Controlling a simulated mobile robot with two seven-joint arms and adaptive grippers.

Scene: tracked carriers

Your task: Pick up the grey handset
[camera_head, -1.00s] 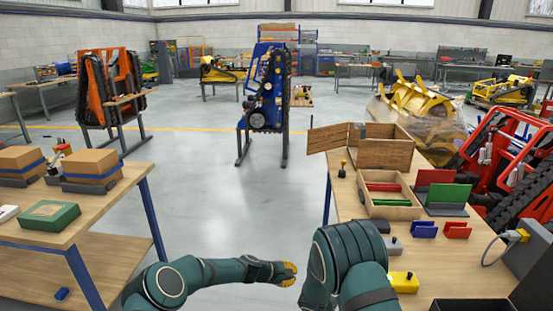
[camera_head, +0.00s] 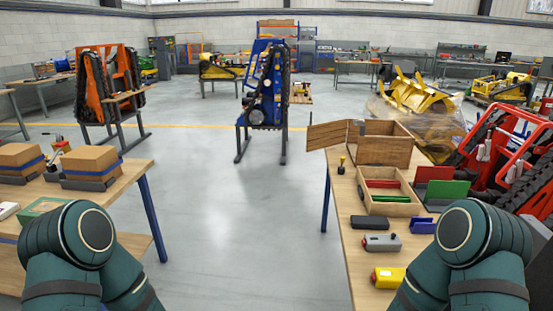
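A grey handset (camera_head: 382,242) with a small red part at its left end lies on the right-hand wooden table, near its left edge. It sits between a dark grey block (camera_head: 369,222) behind it and a yellow handset (camera_head: 388,277) in front of it. Nothing touches or covers it. My left and right arms show at the bottom left and bottom right, bent at the elbows. Both of my grippers are outside the picture, so their state is hidden.
The right table (camera_head: 345,232) also carries an open wooden box (camera_head: 384,150), a wooden tray (camera_head: 400,210) with red and green pieces, and a blue part (camera_head: 422,226). The left table (camera_head: 128,182) holds cartons (camera_head: 90,160). The floor between the tables is clear.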

